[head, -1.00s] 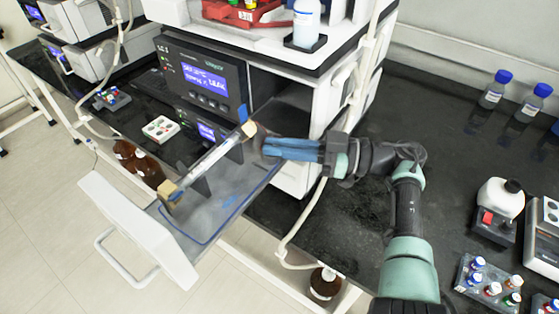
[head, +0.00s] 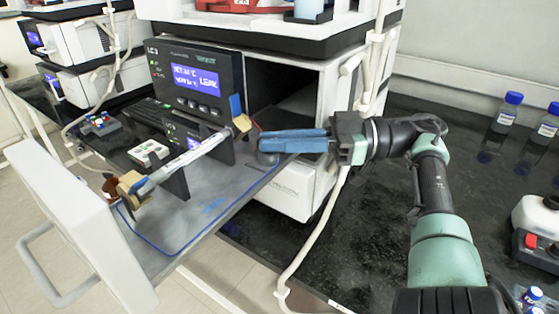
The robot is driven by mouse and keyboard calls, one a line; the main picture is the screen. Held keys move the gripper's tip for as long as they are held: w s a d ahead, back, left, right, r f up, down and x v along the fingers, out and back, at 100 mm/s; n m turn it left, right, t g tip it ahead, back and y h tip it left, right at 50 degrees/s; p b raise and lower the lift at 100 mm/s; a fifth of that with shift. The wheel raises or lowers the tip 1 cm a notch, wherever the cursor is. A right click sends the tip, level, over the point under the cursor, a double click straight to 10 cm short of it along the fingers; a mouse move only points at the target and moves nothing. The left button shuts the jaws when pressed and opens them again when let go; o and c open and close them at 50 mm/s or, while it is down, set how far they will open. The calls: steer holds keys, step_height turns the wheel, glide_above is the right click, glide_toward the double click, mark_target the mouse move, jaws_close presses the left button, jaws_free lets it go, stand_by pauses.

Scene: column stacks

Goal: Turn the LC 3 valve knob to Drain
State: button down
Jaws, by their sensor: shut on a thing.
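The LC 3 unit (head: 200,80) stands at centre left, with its lit screen showing "LEAK". Its drawer (head: 215,205) is pulled out toward the lower left. A small dark round knob (head: 267,158) sits at the drawer's right edge. My gripper (head: 266,143), with blue fingers, reaches in from the right and is shut on the knob, whose upper part the fingertips hide. The knob's markings, including Drain, are too small to read.
A column (head: 185,160) with tan end fittings lies in dark clips on the drawer, just left of my fingers. The drawer's white front (head: 75,235) juts out lower left. A pale hose (head: 318,230) hangs below my gripper. Bottles (head: 506,115) stand right.

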steer(key=shift+b, duration=0.7)
steer(key=c, duration=0.9)
jaws_free()
steer(key=shift+a, duration=0.1)
steer(key=shift+c, duration=0.2)
steer(key=shift+r, duration=0.1)
